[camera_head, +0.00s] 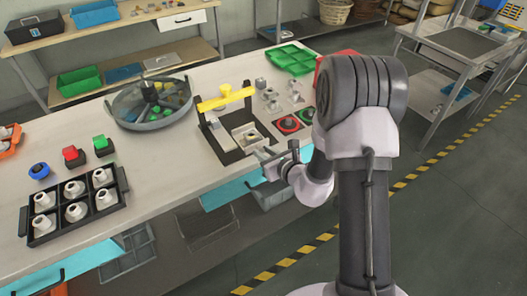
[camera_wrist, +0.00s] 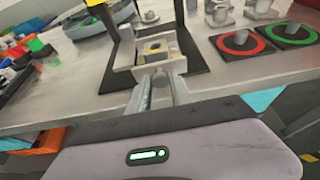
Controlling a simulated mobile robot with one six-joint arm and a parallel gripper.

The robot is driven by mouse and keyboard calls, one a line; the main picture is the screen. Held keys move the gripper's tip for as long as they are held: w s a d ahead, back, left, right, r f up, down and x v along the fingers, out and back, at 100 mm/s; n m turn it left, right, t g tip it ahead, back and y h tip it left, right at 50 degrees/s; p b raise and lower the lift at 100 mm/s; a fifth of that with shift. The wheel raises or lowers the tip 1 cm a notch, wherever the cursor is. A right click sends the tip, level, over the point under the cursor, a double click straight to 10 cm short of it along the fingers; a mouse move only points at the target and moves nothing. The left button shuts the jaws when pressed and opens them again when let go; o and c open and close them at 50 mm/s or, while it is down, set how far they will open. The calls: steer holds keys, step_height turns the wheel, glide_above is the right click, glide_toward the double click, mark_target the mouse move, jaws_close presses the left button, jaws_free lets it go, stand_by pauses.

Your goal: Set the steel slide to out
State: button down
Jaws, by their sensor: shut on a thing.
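The fixture (camera_head: 222,148) stands near the front edge of the bench, with a black frame and a yellow bar (camera_head: 224,98) across its top. The pale steel slide (camera_head: 247,136) sits low in the frame, at its right front side. My gripper (camera_head: 268,157) reaches in from the bench's front side. In the wrist view my gripper's fingers (camera_wrist: 160,86) are closed together at the slide's front. The exact part between them is hidden.
Red-ringed (camera_head: 288,124) and green-ringed (camera_head: 306,116) pads lie right of the fixture. A round grey basin (camera_head: 150,122) stands left of it. A black tray (camera_head: 118,196) holds several white pieces further left. The bench edge runs under my gripper.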

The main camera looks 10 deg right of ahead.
steer(key=shift+f, duration=0.1)
steer(key=c, duration=1.2)
jaws_free()
steer(key=shift+w, duration=0.1)
steer(key=p+v, duration=1.2)
steer(key=v, duration=0.5)
steer(key=shift+r, duration=0.2)
